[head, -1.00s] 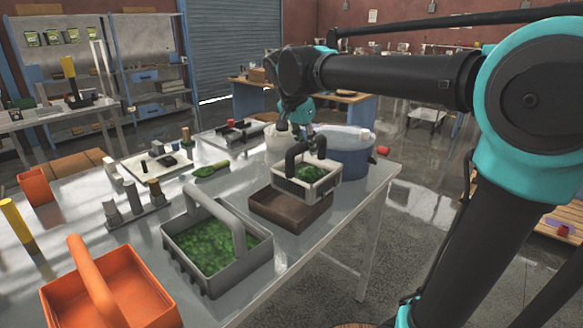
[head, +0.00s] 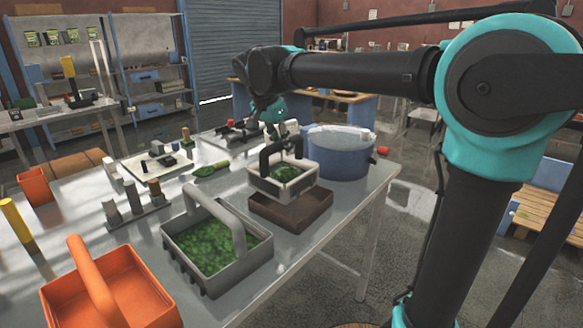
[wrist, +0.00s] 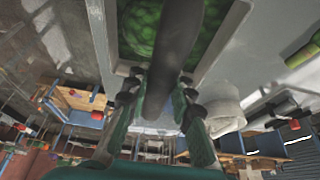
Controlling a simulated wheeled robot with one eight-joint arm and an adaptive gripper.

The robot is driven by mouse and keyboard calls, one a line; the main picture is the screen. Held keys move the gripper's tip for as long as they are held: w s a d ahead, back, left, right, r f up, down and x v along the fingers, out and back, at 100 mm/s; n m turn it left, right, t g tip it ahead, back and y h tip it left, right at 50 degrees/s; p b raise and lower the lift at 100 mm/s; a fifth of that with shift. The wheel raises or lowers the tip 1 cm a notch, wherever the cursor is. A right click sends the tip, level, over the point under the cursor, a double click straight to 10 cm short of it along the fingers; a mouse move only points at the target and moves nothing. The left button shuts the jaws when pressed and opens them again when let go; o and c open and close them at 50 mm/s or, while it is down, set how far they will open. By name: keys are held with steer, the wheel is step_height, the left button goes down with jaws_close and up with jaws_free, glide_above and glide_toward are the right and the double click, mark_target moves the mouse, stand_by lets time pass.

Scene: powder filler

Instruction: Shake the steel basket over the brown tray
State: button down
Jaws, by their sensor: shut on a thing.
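The steel basket (head: 268,187) is a small pale metal box with a dark arched handle (head: 269,158) and green leafy contents (head: 287,173). It hangs above the brown tray (head: 291,213), shifted toward the tray's left and far side. A gap shows between them. My gripper (head: 275,134) is shut on the handle from above. In the wrist view, my fingers (wrist: 160,95) close around the dark handle, with the green contents and the basket's pale wall (wrist: 225,40) beyond. The inside of the tray is partly hidden by the basket.
A blue pot (head: 340,158) stands right behind the basket. A larger grey basket (head: 228,277) of green leaves sits left of the tray, and an orange basket (head: 135,285) is nearer. A rack (head: 135,212) and a green scoop (head: 208,170) lie further left.

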steer(key=shift+a, duration=0.95)
steer(key=d, duration=0.9)
steer(key=shift+a, duration=2.35)
steer(key=a, duration=0.4)
steer(key=shift+a, duration=0.1)
steer(key=d, duration=0.9)
steer(key=shift+a, duration=2.4)
